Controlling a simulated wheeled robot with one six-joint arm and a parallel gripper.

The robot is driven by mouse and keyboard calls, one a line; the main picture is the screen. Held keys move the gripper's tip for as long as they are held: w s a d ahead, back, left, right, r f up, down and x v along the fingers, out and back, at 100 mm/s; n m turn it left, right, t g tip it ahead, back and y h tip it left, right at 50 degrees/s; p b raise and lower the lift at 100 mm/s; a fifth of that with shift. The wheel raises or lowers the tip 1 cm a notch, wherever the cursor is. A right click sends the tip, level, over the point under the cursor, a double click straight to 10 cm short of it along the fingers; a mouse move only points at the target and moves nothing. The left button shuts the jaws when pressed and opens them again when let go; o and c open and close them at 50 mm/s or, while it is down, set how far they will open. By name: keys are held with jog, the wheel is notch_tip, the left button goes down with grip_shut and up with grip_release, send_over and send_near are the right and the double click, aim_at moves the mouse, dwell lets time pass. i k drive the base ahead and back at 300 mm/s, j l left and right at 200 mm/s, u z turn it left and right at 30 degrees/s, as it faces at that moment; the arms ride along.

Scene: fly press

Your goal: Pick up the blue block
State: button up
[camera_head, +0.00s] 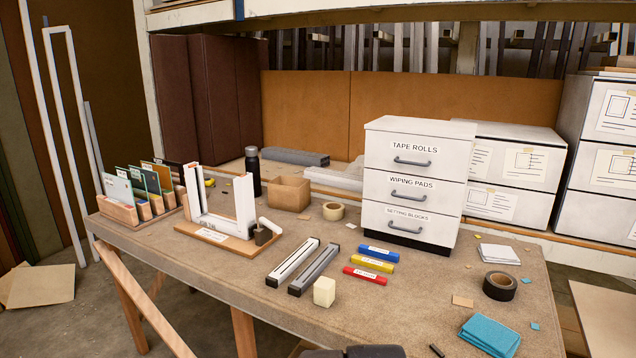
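The blue block (379,253) is a flat, narrow bar with a white label. It lies on the brown workbench (330,330), in front of the white drawer cabinet (412,185). A yellow bar (373,263) lies just in front of it and a red bar (365,275) lies in front of that, all roughly parallel with small gaps. The blue block is uncovered, with nothing on top of it. I cannot make out my gripper in this view. Only dark shapes, which I cannot identify, show at the bottom edge.
Two long channel pieces (313,267) and a cream block (324,291) lie left of the bars. A white frame on a wooden base (214,238) stands farther left. A black tape roll (500,286) and a teal cloth (489,335) are at the right. Bench in front is mostly clear.

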aim_at(372, 252)
jog(key=k, duration=0.1)
jog(key=i+j+z, duration=0.45)
jog(key=i, duration=0.2)
jog(key=i+j+z, duration=0.5)
jog(key=i+l, duration=0.05)
jog(key=i, duration=0.05)
